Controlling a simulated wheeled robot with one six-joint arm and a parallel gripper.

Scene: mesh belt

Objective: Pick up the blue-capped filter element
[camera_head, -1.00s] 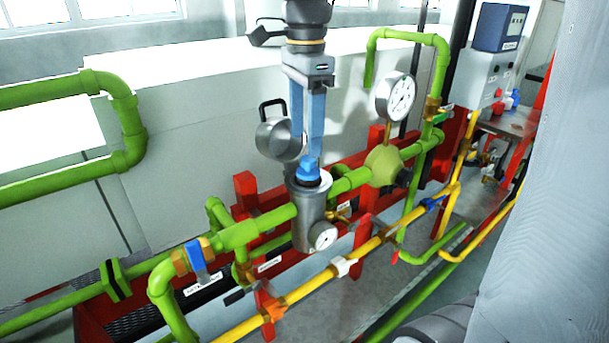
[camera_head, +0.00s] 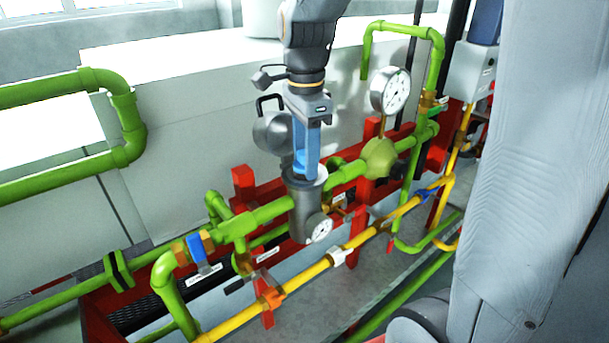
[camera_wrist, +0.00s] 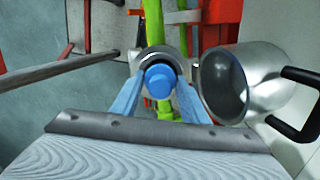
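The blue-capped filter element (camera_wrist: 160,79) sits in the round grey metal housing (camera_head: 307,215), with its blue cap at the housing's open top. In the wrist view the cap lies between the two pale blue fingers of my gripper (camera_wrist: 159,82), one on each side, with a narrow gap visible. My gripper (camera_head: 307,172) points down, open, with its fingertips at the housing mouth in the head view. There the fingers partly hide the cap. The element's body is hidden inside the housing.
A silver lid (camera_wrist: 226,85) with a black handle stands open close beside my gripper. Green pipes (camera_head: 270,212), a yellow pipe (camera_head: 305,272), a gauge (camera_head: 390,90) and red frame posts (camera_head: 243,183) surround the housing. A blue-handled valve (camera_head: 196,247) is at left.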

